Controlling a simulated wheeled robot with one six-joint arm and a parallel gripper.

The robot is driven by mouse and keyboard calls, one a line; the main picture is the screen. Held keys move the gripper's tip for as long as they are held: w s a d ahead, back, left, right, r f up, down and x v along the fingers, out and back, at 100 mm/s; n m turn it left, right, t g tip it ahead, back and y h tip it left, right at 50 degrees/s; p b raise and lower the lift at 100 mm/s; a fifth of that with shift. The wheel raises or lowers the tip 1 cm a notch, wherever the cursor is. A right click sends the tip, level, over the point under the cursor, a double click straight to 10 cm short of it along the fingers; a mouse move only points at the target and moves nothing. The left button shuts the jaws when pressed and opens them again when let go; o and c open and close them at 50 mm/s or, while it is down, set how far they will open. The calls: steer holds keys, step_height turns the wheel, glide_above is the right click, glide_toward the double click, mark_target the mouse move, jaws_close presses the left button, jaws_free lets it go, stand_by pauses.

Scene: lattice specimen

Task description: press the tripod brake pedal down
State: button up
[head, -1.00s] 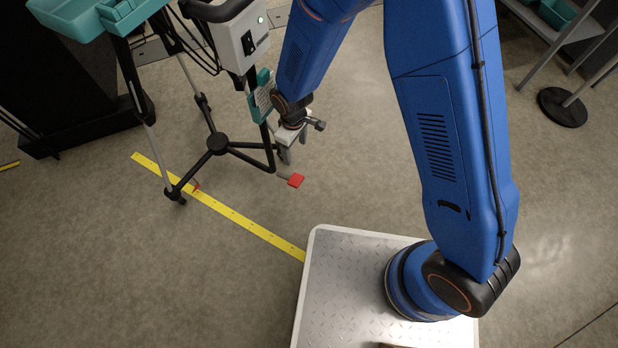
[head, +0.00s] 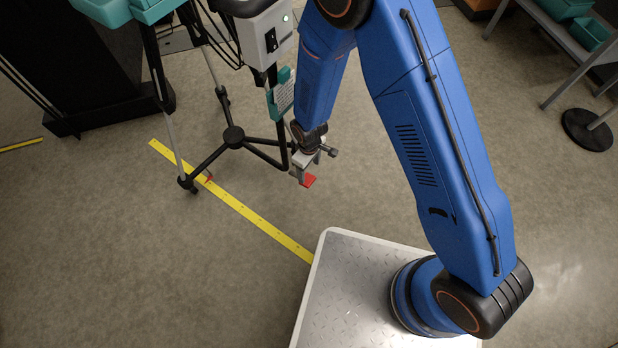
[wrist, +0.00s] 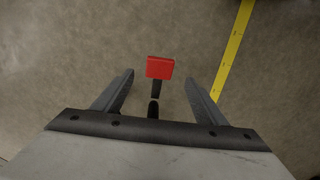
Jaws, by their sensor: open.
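The brake pedal is a small red pad (head: 309,181) on a short dark lever, low above the floor beside the black tripod base (head: 233,136). In the wrist view the red pad (wrist: 160,67) lies ahead of and between my fingertips, with its dark lever running back between the fingers. My gripper (head: 303,178) is open, pointing down just above the pedal, and its fingers hide part of the lever in the head view. In the wrist view the two fingers of my gripper (wrist: 163,82) stand apart with nothing held. I cannot tell whether they touch the pedal.
A yellow floor strip (head: 240,208) runs under the tripod leg. A second, smaller red piece (head: 209,178) shows by another tripod foot. A white control box (head: 266,40) and a teal panel (head: 281,93) are on the stand. Open floor lies right of the pedal.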

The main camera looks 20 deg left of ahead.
mark_target(311, 181)
steer(key=shift+f, duration=4.1)
steer(key=c, duration=1.5)
steer(key=shift+w+d+f, duration=0.1)
steer(key=shift+d+f, duration=0.1)
steer(key=shift+f, duration=0.1)
steer(key=shift+d+f+y, duration=0.15)
steer(key=shift+f+y, duration=0.4)
steer(key=shift+y, duration=0.15)
steer(key=shift+s+d+f, duration=0.15)
steer(key=shift+d+f, duration=0.05)
steer(key=shift+f, duration=0.8)
steer(key=shift+s+d+f, duration=0.15)
steer(key=shift+f, duration=0.85)
steer(key=shift+d, duration=0.1)
steer(key=o, duration=1.5)
